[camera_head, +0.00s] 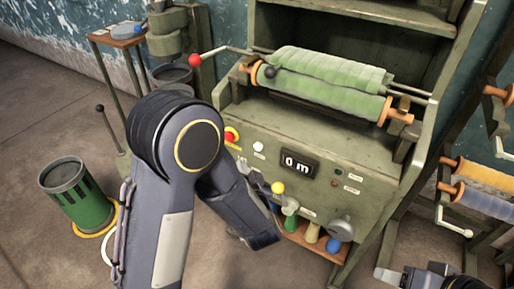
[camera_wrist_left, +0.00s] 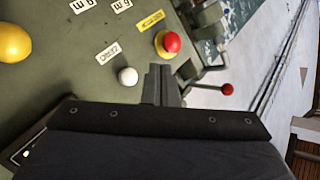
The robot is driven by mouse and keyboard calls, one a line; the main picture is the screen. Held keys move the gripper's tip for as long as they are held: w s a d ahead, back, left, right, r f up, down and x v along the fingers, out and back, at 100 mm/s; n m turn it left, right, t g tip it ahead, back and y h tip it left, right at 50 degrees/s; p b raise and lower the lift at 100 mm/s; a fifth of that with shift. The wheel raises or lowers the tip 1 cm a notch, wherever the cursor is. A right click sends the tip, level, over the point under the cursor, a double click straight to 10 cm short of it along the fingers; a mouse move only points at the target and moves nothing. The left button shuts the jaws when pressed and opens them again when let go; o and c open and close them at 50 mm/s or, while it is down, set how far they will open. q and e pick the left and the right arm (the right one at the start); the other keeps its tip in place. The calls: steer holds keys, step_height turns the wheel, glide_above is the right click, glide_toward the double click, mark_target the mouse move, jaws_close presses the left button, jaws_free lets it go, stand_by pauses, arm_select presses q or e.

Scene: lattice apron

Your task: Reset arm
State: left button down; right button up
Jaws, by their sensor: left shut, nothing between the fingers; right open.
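My left arm comes in from the left of the head view and bends in front of the green machine (camera_head: 330,188). My left gripper (camera_wrist_left: 162,82) is shut and empty in the left wrist view, pointing at the panel near a white button (camera_wrist_left: 128,77) and a red button on a yellow base (camera_wrist_left: 167,43). I cannot tell whether it touches the panel. My right gripper (camera_head: 388,275) is low at the bottom right of the head view, open, apart from the machine and partly cut off.
The machine carries green cloth rolls (camera_head: 330,70), a red-knobbed lever (camera_head: 195,60), a "0 m" display (camera_head: 297,163) and a yellow knob (camera_head: 278,187). A green bin (camera_head: 75,195) stands left. A rack with orange and blue rolls (camera_head: 485,198) stands right. Open floor lies at left.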

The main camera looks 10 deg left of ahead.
stand_by(0.6)
arm_select(q)
steer(key=s+r+n+g+h, duration=0.3)
steer(key=s+r+h, duration=0.3)
steer(key=h, duration=0.4)
steer(key=s+a+n+g+h, duration=0.1)
steer(key=s+a+g, duration=0.2)
steer(key=s, duration=0.6)
steer(key=s+a+g, duration=0.3)
steer(key=s, duration=0.7)
step_height(320, 180, up, 18)
steer(key=p, duration=1.8)
steer(key=shift+s, duration=0.3)
